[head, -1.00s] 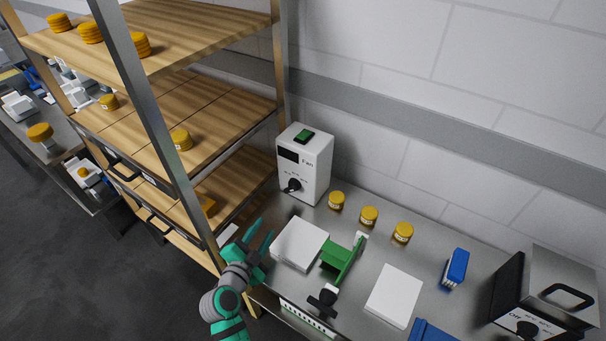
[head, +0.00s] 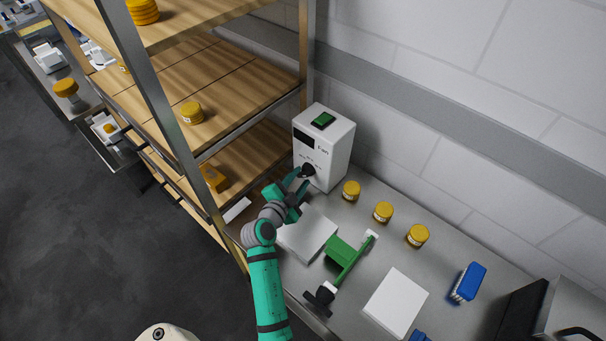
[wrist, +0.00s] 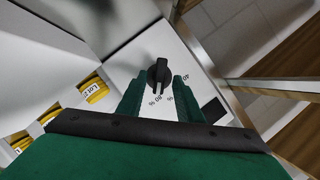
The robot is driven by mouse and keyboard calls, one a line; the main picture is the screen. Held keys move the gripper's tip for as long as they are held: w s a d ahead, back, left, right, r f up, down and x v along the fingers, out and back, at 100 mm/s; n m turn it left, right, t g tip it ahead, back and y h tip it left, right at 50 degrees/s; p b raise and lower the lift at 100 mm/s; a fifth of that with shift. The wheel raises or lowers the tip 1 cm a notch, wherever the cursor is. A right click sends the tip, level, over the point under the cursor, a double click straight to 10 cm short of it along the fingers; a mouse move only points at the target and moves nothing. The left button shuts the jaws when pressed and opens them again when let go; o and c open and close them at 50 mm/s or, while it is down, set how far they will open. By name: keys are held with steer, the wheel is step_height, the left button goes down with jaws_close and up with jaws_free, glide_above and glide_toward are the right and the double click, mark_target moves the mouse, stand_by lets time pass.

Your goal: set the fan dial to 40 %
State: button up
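The white fan box (head: 338,150) stands on the steel bench against the shelf, with a green switch (head: 323,120) on top. Its black dial (head: 308,169) is on the front face; it also shows in the wrist view (wrist: 159,71). There the dial's grip points toward the gripper, near percent marks partly hidden by the fingers; a "40" mark (wrist: 186,79) shows to the right. My gripper (wrist: 155,88) is open, its green fingers on either side of the dial's lower part with visible gaps. It also shows in the head view (head: 301,183), just before the dial.
A wooden shelf rack (head: 225,88) stands left of the fan box. Several yellow-lidded jars (head: 383,212) stand to the right.

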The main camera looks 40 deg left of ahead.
mark_target(302, 176)
steer(key=shift+x, duration=1.55)
steer(key=shift+s, duration=0.1)
steer(key=c, duration=0.3)
jaws_close()
